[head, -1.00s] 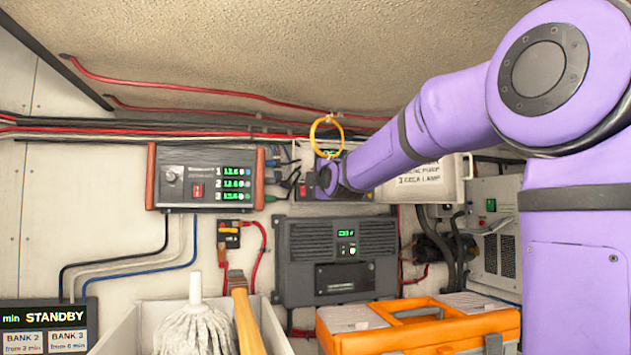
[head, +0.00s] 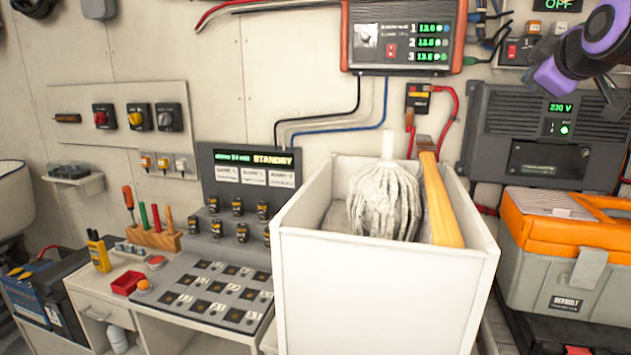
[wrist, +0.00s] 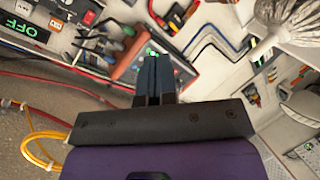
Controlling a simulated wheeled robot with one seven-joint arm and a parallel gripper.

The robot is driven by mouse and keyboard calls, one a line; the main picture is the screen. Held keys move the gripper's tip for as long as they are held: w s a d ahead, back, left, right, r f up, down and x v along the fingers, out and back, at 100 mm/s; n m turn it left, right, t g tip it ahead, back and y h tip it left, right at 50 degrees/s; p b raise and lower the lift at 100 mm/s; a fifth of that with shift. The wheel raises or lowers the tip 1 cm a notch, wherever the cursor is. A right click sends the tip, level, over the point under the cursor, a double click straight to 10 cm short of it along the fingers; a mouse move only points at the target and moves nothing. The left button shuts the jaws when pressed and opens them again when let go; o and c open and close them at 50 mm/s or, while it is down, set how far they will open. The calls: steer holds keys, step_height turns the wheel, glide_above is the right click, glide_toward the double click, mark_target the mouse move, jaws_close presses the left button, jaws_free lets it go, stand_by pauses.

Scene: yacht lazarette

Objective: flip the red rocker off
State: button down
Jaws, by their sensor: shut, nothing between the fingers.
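A red rocker (head: 512,50) sits on a switch panel at the upper right of the head view. It also shows at the top left of the wrist view (wrist: 89,17). A display (head: 558,4) above it reads OFF, and the wrist view shows this display too (wrist: 28,28). Which way the rocker is tipped is too small to tell. My gripper (wrist: 152,58) is shut and empty, apart from the rocker. In the head view, my arm's end is at the right edge, in front of the wall.
A white bin (head: 375,290) with a mop (head: 385,205) stands in the middle foreground. An orange-lidded toolbox (head: 560,235) is at right, below a grey 230 V unit (head: 500,130). Cables hang beside the panel. A yellow loop (wrist: 40,150) is near my wrist.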

steer(key=s+a+f+m+g, duration=0.3)
steer(key=s+f, duration=0.3)
steer(key=s, duration=0.2)
steer(key=s+a+f+m+g+y, duration=0.1)
steer(key=s+a+f+m+g, duration=0.2)
steer(key=s+f, duration=0.3)
steer(key=s+a+f+m+g, duration=0.2)
steer(key=s+f, duration=0.4)
steer(key=s, duration=0.5)
steer(key=shift+s+a+f+m+g+y, duration=0.3)
steer(key=shift+a+f+m+g+y, duration=0.15)
steer(key=shift+m, duration=0.35)
steer(key=shift+a, duration=0.1)
